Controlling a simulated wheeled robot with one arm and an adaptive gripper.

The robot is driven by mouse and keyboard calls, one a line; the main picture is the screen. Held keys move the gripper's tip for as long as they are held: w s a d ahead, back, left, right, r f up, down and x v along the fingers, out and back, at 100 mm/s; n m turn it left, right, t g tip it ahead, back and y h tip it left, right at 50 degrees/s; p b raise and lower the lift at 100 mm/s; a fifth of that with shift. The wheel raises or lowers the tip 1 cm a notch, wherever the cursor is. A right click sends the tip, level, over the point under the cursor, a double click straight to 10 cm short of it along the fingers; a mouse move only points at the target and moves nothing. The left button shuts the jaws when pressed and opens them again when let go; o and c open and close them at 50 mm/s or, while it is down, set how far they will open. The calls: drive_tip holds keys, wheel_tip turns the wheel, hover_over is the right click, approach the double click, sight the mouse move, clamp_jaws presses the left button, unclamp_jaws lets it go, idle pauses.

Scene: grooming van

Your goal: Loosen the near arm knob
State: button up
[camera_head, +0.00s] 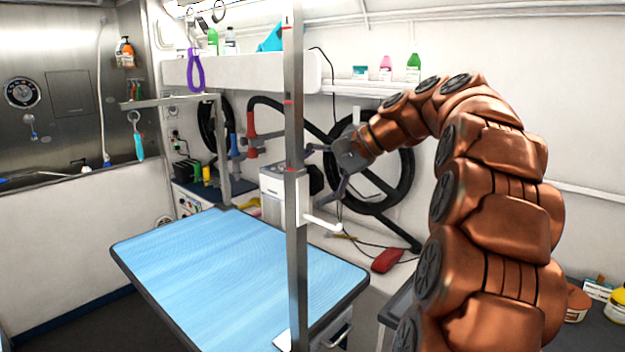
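The near grooming-arm post (297,265) stands upright at the table's near side. A white clamp block (304,196) sits on it, with a white lever-like knob (322,222) sticking out to the right. My gripper (320,172) is just right of the post, above the white knob. Its grey fingers are spread apart, one pointing left toward the post and one pointing down-left. Nothing shows between them. The lower finger ends close to the clamp block; I cannot tell whether it touches.
The blue-topped grooming table (225,265) is clear. A far post (219,150) carries a horizontal bar with a hanging turquoise tool (138,138). A large black wheel-like ring (385,190) is behind my gripper. A red object (387,260) lies on the white ledge behind the table.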

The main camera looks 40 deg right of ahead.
idle(0.3)
drive_tip(key=v, duration=0.7)
drive_tip(key=shift+s, duration=0.2)
drive_tip(key=shift+d, duration=0.15)
idle(0.5)
